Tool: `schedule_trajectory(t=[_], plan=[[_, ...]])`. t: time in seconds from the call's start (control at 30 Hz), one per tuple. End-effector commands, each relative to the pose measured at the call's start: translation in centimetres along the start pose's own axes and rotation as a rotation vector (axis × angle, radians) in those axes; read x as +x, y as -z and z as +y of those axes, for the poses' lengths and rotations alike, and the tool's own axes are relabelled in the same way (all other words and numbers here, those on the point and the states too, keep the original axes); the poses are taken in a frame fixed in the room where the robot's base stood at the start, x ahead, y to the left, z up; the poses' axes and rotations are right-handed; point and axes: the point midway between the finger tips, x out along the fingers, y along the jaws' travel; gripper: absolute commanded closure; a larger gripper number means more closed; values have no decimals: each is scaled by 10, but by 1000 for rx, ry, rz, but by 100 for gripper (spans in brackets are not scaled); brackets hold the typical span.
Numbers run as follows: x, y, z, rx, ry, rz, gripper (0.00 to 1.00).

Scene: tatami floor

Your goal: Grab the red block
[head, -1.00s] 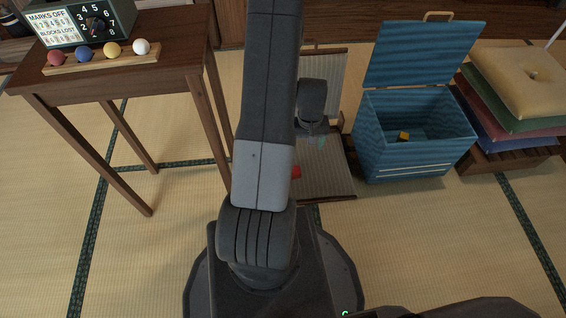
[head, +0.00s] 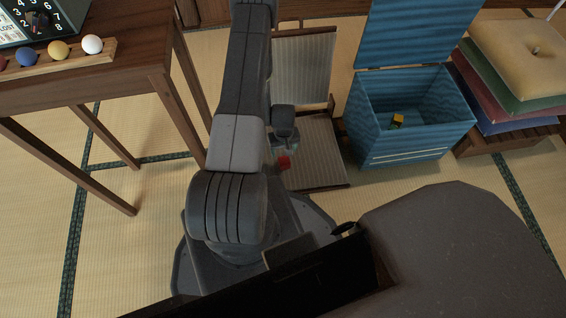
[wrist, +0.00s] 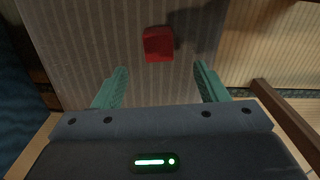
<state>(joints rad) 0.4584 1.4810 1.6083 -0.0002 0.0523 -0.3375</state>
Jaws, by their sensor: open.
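The red block (wrist: 158,44) lies on the grey ribbed seat of a low legless chair (head: 318,165). In the wrist view it sits ahead of my gripper (wrist: 160,78), roughly centred between the two green fingers and beyond their tips. The fingers are spread wide with nothing between them. In the head view the red block (head: 284,162) shows just below my gripper's end, partly hidden by my arm. I cannot tell the exact height of the fingers above the seat.
An open blue box (head: 410,150) with a yellow and a dark green piece inside stands right of the chair. A cushion stack (head: 520,70) is at far right. A wooden table (head: 130,75) with coloured balls stands left. The chair's backrest (head: 303,70) rises behind the seat.

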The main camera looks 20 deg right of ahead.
Motion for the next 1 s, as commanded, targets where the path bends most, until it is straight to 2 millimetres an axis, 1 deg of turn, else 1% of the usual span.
schedule_trajectory(t=[0.03, 0.1, 0.2, 0.37, 0.47, 0.73, 0.8, 1.0], plan=[[15, 0, 0, 0, 0, -1, 34], [27, -1, 0, 0, 1, -2, 34], [39, 0, 0, 0, 0, -1, 34], [46, 0, 0, 0, 0, 0, 34], [54, 0, 1, 0, 0, 0, 34], [93, -2, 2, 0, 1, -1, 34], [97, -1, 2, 0, 1, 0, 34], [96, -1, 2, 0, 0, 1, 34]])
